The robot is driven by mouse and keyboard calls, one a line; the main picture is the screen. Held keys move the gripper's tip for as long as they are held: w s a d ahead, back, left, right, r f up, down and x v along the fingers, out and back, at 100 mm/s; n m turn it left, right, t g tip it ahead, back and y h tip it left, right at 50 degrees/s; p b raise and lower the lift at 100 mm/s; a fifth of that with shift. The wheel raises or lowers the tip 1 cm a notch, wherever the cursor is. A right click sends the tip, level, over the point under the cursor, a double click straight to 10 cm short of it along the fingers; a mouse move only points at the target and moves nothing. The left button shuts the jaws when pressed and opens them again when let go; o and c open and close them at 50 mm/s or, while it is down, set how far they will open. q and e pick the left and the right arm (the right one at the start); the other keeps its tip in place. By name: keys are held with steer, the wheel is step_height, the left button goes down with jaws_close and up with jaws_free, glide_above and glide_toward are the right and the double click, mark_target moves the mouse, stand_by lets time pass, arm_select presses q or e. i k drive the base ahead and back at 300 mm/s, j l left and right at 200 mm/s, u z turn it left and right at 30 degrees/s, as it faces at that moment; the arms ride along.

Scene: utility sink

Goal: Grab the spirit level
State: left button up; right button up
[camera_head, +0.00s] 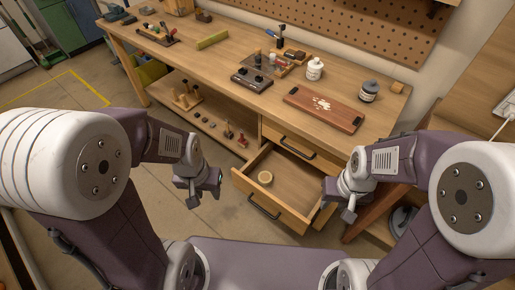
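A yellow-green bar (212,40), which looks like the spirit level, lies flat on the far left half of the wooden workbench. My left gripper (204,194) hangs above the floor, left of the open drawer and well short of the bar. Its fingers look apart, with nothing seen between them. My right gripper (339,203) is at the right side of the open drawer, far from the bar. Its fingers also look apart and empty.
The workbench (215,70) also holds a black device (252,79), a white bottle (314,69), a dark jar (369,91) and a reddish-brown board (324,107). A pegboard (340,25) stands behind.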

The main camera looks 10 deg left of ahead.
mark_target(210, 40)
steer(key=i+j+z, duration=0.1)
steer(key=j, duration=0.4)
steer(key=i+j+z, duration=0.1)
steer(key=j, duration=0.4)
steer(key=i+j+z, duration=0.1)
steer(key=i+j, duration=0.15)
steer(key=j, duration=0.25)
steer(key=i+j+z, duration=0.15)
steer(key=j, duration=0.4)
steer(key=j+z, duration=0.1)
steer(key=j, duration=0.4)
steer(key=i+j+z, duration=0.4)
steer(key=j, duration=1)
steer(key=i+j+z, duration=0.2)
steer(key=j+z, duration=0.2)
steer(key=j, duration=1.1)
steer(key=j+z, duration=0.4)
steer(key=j, duration=1.1)
